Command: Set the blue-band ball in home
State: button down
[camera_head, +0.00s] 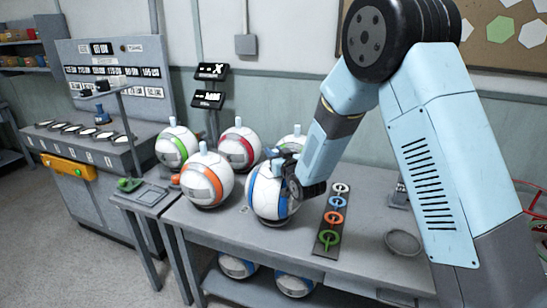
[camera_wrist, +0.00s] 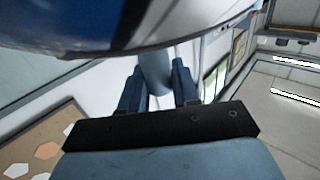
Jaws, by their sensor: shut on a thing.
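The blue-band ball (camera_head: 267,196), white with a blue band, is at the front of the table, right of the orange-band ball. It also fills the top of the wrist view (camera_wrist: 130,22). My gripper (camera_wrist: 157,88) is shut on the ball's pale peg, which shows between the two fingers. In the head view my gripper (camera_head: 293,180) is at the ball's right side and partly hidden. I cannot tell whether the ball touches the table. No place marked as home can be made out.
The orange-band ball (camera_head: 206,182), green-band ball (camera_head: 176,148) and red-band ball (camera_head: 239,150) stand close by on the left and behind. A dark strip with coloured rings (camera_head: 331,220) and a round dish (camera_head: 403,242) lie to the right on the table (camera_head: 365,255). More balls sit below.

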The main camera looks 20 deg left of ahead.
jog(key=shift+f, duration=0.75)
jog(key=c, duration=0.8)
grip_release()
jog(key=shift+r, duration=0.15)
